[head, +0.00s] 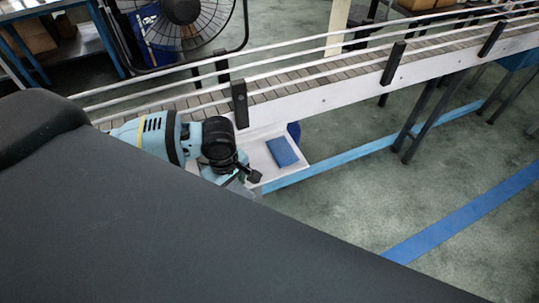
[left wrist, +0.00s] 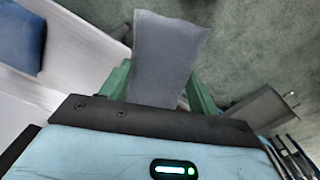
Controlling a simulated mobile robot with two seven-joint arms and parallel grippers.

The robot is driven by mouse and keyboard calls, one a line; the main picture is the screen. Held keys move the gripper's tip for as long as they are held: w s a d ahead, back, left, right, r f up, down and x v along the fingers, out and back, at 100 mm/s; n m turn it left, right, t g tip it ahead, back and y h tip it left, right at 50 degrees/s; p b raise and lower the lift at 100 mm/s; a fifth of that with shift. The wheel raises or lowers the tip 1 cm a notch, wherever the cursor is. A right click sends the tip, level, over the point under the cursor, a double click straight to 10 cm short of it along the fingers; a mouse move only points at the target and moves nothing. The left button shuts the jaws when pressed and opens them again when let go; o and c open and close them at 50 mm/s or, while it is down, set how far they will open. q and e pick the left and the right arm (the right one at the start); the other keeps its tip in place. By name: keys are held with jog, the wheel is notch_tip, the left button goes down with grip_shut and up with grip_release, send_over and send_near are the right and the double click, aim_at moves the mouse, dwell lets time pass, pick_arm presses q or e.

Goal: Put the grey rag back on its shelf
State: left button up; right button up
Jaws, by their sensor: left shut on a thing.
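The grey rag (left wrist: 170,50) is held between the green fingers of my left gripper (left wrist: 160,84) in the left wrist view and sticks out beyond them. My left gripper also shows in the head view (head: 245,176), just left of a white shelf (head: 262,160) under the conveyor. In the left wrist view the shelf (left wrist: 80,55) lies to the left, and the rag is over the green floor beside it. In the head view I cannot make out the rag clearly. My right gripper is not in view.
A folded blue cloth (head: 282,151) lies on the white shelf. The conveyor (head: 330,80) with its rails runs above and behind my left gripper. A fan (head: 182,20) stands at the back.

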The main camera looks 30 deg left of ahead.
pick_arm(q)
jog(key=w, duration=0.7)
jog(key=shift+a+f, duration=0.3)
jog(key=shift+f, duration=0.05)
jog(key=b, duration=0.2)
send_over(255, 160)
jog(key=s, duration=0.1)
jog(key=shift+d+f, duration=0.1)
jog(key=shift+f, duration=0.45)
jog(key=shift+w+r, duration=0.1)
jog(key=shift+w, duration=0.35)
jog(key=shift+f, duration=1.7)
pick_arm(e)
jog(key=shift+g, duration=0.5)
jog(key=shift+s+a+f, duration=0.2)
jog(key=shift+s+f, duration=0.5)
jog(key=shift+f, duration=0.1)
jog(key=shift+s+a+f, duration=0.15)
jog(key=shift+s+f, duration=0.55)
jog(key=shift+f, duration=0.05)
pick_arm(q)
jog(key=shift+f, duration=0.15)
jog(key=o, duration=0.9)
jog(key=shift+o, duration=0.2)
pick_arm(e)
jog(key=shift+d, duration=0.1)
